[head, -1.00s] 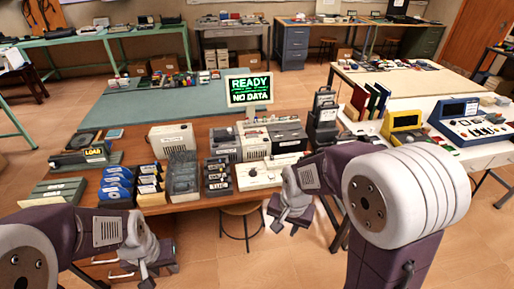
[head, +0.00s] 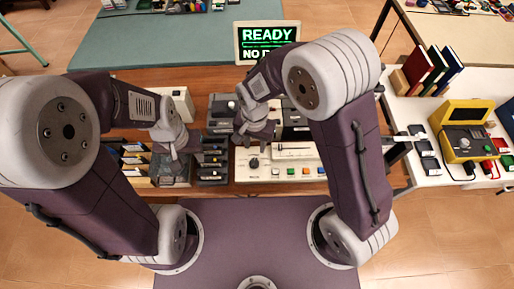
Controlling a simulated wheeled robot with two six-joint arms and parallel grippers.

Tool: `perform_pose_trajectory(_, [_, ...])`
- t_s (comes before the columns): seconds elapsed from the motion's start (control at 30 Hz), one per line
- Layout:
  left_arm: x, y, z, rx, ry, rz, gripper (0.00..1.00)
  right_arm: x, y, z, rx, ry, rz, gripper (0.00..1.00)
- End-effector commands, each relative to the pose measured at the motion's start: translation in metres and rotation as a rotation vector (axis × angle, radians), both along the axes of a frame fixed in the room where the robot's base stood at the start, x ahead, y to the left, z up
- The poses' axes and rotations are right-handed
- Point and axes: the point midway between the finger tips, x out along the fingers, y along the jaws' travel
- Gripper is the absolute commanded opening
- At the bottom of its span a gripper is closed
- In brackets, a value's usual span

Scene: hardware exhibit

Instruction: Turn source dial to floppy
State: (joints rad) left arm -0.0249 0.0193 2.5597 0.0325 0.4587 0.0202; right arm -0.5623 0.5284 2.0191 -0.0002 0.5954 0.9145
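A cream control panel (head: 290,176) lies at the middle of the wooden desk's near edge. It has a dark round dial (head: 254,163) on its left and several small coloured buttons along its front. The dial's label and pointer are too small to read. My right gripper (head: 243,138) hangs just behind and above the dial, apart from it as far as I can tell. My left gripper (head: 174,158) is further left, over the grey disk holder. The finger gaps of both grippers are too small to make out. The screen (head: 265,40) shows green text, "READY" and a partly covered line below.
Dark stacked units (head: 213,160) stand left of the panel, with a disk rack (head: 135,160) beyond. A white table (head: 415,110) at the right holds a yellow device (head: 465,130) and upright books (head: 430,70). My arms cover much of the desk.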

Motion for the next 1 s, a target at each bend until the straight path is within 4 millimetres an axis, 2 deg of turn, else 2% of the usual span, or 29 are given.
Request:
perform_pose_trajectory(0.17, [0.0,0.0,0.0,0.0,0.0,0.0,0.36,-0.001,0.001,-0.005,-0.002,0.002,0.004,0.35])
perform_pose_trajectory(0.5, [0.0,0.0,0.003,0.0,0.0,0.0,0.36,-0.002,0.0,-0.071,-0.002,0.004,0.003,0.35])
perform_pose_trajectory(0.6, [0.0,0.0,0.003,0.0,0.0,0.0,0.36,-0.001,0.001,-0.083,-0.001,0.001,0.003,0.35])
perform_pose_trajectory(0.93, [0.0,0.0,0.003,0.0,0.0,0.0,0.36,-0.001,0.001,-0.09,0.001,-0.001,0.003,0.35])
perform_pose_trajectory(0.97, [0.0,0.0,0.003,0.0,0.0,0.0,0.36,-0.001,0.001,-0.09,0.001,-0.001,0.003,0.3])
perform_pose_trajectory(1.0, [0.0,0.0,0.003,0.0,0.0,0.0,0.36,-0.001,0.001,-0.09,0.001,-0.001,0.003,0.19])
